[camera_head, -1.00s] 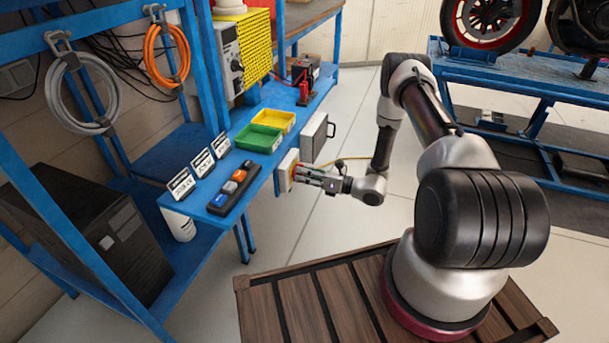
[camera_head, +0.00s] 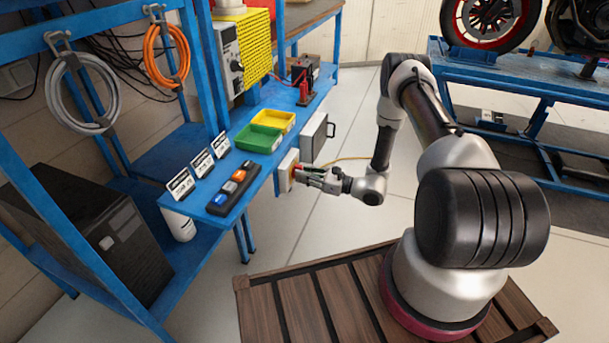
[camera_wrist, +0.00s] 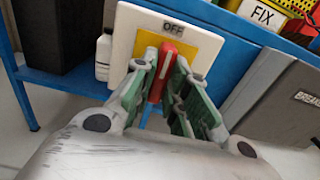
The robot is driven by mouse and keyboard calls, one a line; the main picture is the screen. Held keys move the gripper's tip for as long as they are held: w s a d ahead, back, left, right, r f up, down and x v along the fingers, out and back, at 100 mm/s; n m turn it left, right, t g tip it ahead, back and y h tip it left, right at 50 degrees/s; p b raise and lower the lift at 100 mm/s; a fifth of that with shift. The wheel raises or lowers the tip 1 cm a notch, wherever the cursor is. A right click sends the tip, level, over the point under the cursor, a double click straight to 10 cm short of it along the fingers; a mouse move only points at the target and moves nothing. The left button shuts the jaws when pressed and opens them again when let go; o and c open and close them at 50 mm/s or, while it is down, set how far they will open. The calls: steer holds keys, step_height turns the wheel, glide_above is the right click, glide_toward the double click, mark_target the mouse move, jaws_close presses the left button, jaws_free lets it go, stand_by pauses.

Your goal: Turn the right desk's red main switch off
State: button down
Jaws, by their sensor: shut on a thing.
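The red main switch (camera_wrist: 158,80) stands out from a yellow plate (camera_wrist: 205,52) on a white box (camera_wrist: 124,32) at the front edge of the blue desk. A label reading OFF (camera_wrist: 173,27) is above the switch, which points roughly up and down in the wrist view. My gripper (camera_wrist: 165,88) has its green-padded fingers on both sides of the red handle, shut on it. In the head view my gripper (camera_head: 300,175) reaches leftward to the white box (camera_head: 287,170), and its fingers hide most of the switch there.
A grey box with a handle (camera_head: 314,139) hangs beside the white box on the desk edge. The floor between the desk and my base is clear.

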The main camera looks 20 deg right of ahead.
steer(key=shift+w+a, duration=0.1)
steer(key=shift+w, duration=0.05)
steer(key=c, duration=1.4)
jaws_free()
steer(key=v, duration=1.2)
